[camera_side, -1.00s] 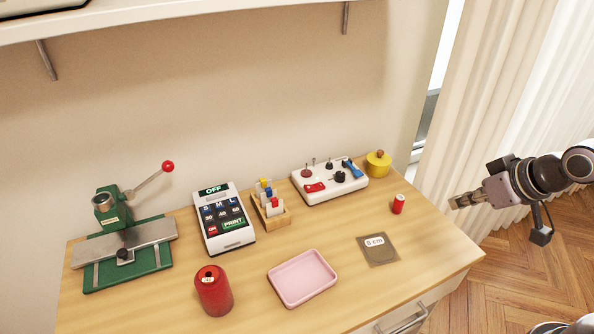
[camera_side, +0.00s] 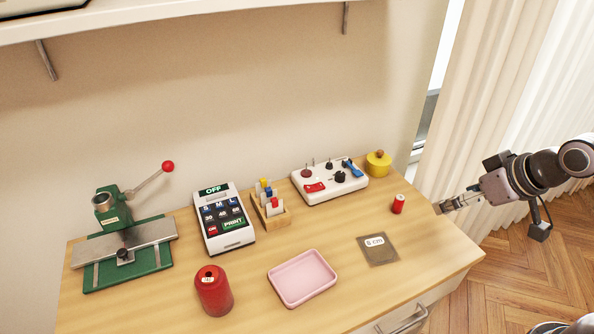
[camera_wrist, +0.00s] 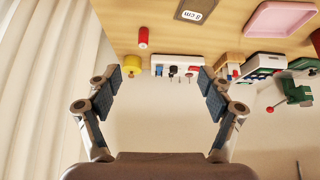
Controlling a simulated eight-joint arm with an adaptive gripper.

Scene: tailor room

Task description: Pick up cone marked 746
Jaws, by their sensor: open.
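A large red thread cone (camera_side: 214,292) stands upright at the front left of the table, left of the pink tray. It bears a small white label, too small to read surely. Part of it shows at the right edge of the wrist view (camera_wrist: 316,40). A smaller red spool (camera_side: 398,204) stands near the table's right side; it also shows in the wrist view (camera_wrist: 143,37). My gripper (camera_side: 442,207) is at the right, just beyond the table's right edge, far from the large cone. In the wrist view its fingers (camera_wrist: 160,80) are apart with nothing between them.
A pink tray (camera_side: 274,285) and an 8 cm card (camera_side: 378,251) lie on the table (camera_side: 345,290). Behind are a white control box (camera_side: 330,191), a yellow pot (camera_side: 378,165), a small rack (camera_side: 272,221), a print device (camera_side: 224,219) and a green press (camera_side: 122,245).

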